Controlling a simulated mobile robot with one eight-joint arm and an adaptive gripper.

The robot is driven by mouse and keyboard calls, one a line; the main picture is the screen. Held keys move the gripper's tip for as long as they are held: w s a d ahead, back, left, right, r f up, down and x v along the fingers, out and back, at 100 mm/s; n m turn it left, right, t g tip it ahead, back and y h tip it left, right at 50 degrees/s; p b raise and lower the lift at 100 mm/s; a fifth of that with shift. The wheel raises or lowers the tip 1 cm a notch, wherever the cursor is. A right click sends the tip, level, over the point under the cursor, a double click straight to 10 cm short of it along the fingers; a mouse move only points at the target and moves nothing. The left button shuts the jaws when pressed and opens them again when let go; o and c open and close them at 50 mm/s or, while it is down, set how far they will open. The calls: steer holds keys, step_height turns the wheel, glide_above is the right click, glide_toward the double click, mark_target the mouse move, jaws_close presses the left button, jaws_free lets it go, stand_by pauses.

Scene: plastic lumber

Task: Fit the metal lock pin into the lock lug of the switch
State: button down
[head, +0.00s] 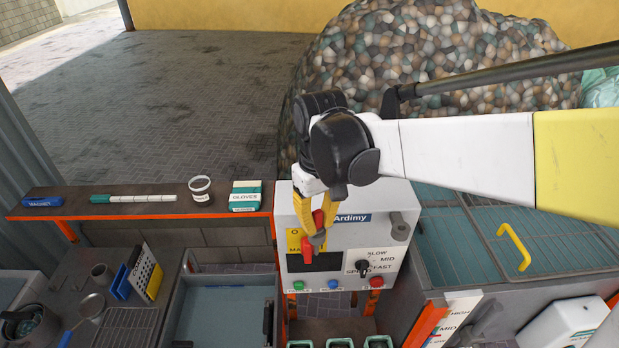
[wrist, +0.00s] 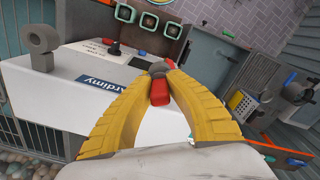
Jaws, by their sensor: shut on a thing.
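My gripper (head: 318,236) points down at the front of the white Ardimy control box (head: 292,210). Its yellow fingers are shut on a small grey metal piece, which looks like the lock pin (wrist: 157,69). The switch, with red parts (head: 307,246) and a yellow plate (head: 293,239), is at the fingertips. Red also shows between and beyond the fingers in the wrist view (wrist: 159,92). The fingers hide most of the switch and its lock lug. I cannot tell whether the pin is inside the lug or only beside it.
A black speed knob (head: 362,267) and green, blue and red buttons (head: 376,282) sit close by on the box front. A grey bracket (head: 400,228) stands on its right. A shelf (head: 150,208) with gloves box and cup is left; a wire mesh cover (head: 460,250) is right.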

steer(key=shift+f, duration=0.15)
steer(key=c, duration=1.4)
jaws_free()
steer(key=shift+o, duration=0.2)
step_height(320, 180, up, 12)
steer(key=shift+r, duration=0.1)
steer(key=s+d+f+m+t+b, duration=0.2)
steer(key=s+d+f+b, duration=0.1)
steer(key=f+b, duration=0.8)
steer(key=s+d+f+m+t+b, duration=0.1)
steer(key=s+d+f+b, duration=0.3)
steer(key=f+b, duration=0.8)
steer(key=s+d+f+m+t+b, duration=0.2)
steer(key=d+f+b, duration=0.4)
steer(key=f+b, duration=0.5)
step_height(320, 180, down, 9)
steer(key=shift+s+d+r+m+t, duration=0.1)
steer(key=shift+s+d+m+t, duration=0.2)
steer(key=shift+s+t, duration=0.7)
